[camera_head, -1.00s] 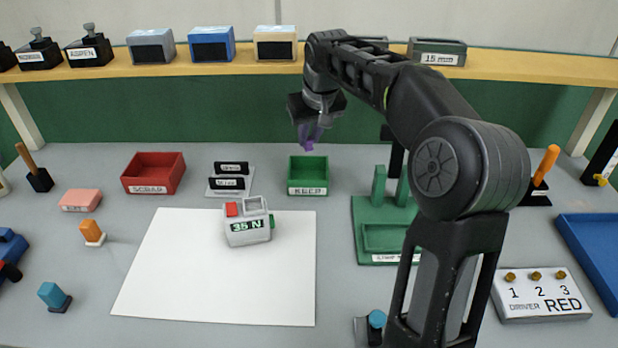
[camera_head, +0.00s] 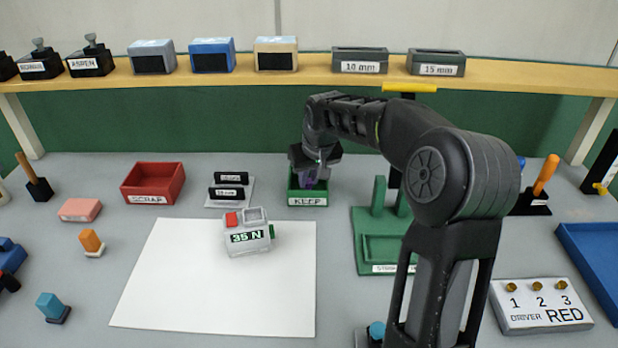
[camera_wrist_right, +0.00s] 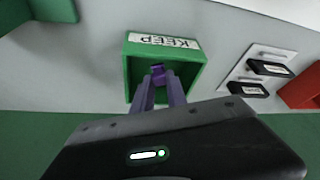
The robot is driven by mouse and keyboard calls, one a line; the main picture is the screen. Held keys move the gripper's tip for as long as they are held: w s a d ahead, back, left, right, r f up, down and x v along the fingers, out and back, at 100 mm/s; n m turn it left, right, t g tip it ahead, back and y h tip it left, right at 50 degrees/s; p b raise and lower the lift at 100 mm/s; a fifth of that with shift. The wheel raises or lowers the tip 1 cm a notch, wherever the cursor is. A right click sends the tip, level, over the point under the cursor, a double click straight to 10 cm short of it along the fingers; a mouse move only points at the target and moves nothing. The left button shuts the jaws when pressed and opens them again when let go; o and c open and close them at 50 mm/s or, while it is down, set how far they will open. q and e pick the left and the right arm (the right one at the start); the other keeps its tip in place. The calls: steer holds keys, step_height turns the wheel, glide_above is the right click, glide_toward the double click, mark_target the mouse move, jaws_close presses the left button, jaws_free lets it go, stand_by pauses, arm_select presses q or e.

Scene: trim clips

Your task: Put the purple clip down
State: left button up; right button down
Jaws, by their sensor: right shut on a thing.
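My right gripper (camera_head: 308,179) reaches down into the green KEEP tray (camera_head: 293,197) at the back middle of the table. In the right wrist view its two purple-grey fingers (camera_wrist_right: 158,80) point into the green tray (camera_wrist_right: 133,66). They are shut on the small purple clip (camera_wrist_right: 157,69), which sits between the fingertips inside the tray's outline. Whether the clip touches the tray floor I cannot tell. In the head view the clip is mostly hidden by the gripper and tray wall. My left gripper is not in view.
The red SCRAP tray (camera_head: 153,199) stands to the left. A small rack with two black labelled blocks (camera_head: 231,178) is between the trays. The grey 35 N device (camera_head: 247,237) sits on the white sheet (camera_head: 200,290). A green stand (camera_head: 376,252) is right of the KEEP tray.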

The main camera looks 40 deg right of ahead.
steer(key=shift+f, duration=0.2)
steer(key=shift+f, duration=0.15)
steer(key=c, duration=1.3)
jaws_free()
steer(key=shift+c, duration=0.2)
steer(key=shift+r, duration=0.45)
steer(key=v, duration=1.1)
steer(key=shift+s+r, duration=0.25)
